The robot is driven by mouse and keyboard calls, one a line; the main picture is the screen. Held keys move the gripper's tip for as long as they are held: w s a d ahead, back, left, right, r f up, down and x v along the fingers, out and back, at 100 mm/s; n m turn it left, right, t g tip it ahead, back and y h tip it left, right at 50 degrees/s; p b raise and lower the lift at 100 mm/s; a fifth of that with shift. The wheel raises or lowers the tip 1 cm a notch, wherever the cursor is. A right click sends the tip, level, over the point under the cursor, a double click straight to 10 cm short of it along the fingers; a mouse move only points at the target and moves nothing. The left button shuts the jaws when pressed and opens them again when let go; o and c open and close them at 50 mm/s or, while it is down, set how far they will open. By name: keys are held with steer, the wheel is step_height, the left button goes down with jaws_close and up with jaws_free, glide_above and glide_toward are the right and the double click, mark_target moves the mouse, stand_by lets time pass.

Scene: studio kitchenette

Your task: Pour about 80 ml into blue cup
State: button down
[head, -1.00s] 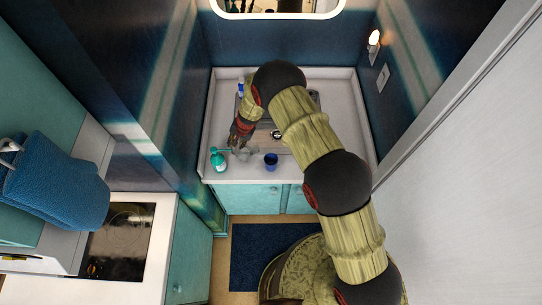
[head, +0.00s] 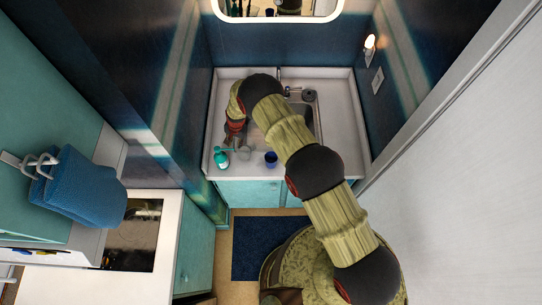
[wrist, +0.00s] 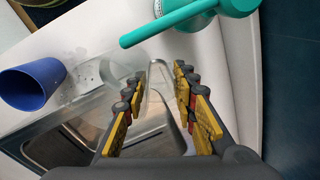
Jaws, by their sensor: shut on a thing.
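The blue cup (head: 271,160) stands upright near the counter's front edge; in the wrist view it (wrist: 28,86) is at the left. I cannot see how much liquid is in it. A clear, see-through jug (head: 244,153) is left of the cup, between it and the teal pump bottle. In the wrist view the jug's clear body (wrist: 88,92) spreads left from my fingers, apart from the cup. My gripper (wrist: 160,76), also in the head view (head: 237,141), is shut on the jug's handle side. Its liquid level and height above the counter are unclear.
The teal pump bottle (head: 221,159) stands close left of the jug; its nozzle (wrist: 168,24) reaches over near my fingertips in the wrist view. The sink (head: 317,122) lies behind, partly hidden by my arm. Counter right of the cup is clear.

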steer(key=shift+w+a+f+b, duration=0.1)
steer(key=shift+a+b, duration=0.15)
steer(key=shift+b, duration=0.25)
steer(key=shift+w+a+f+g+h+b, duration=0.15)
steer(key=shift+a+g+h+b, duration=0.15)
steer(key=shift+h+b, duration=0.55)
steer(key=shift+a+b, duration=0.1)
steer(key=shift+b, duration=0.7)
steer(key=shift+r, duration=0.2)
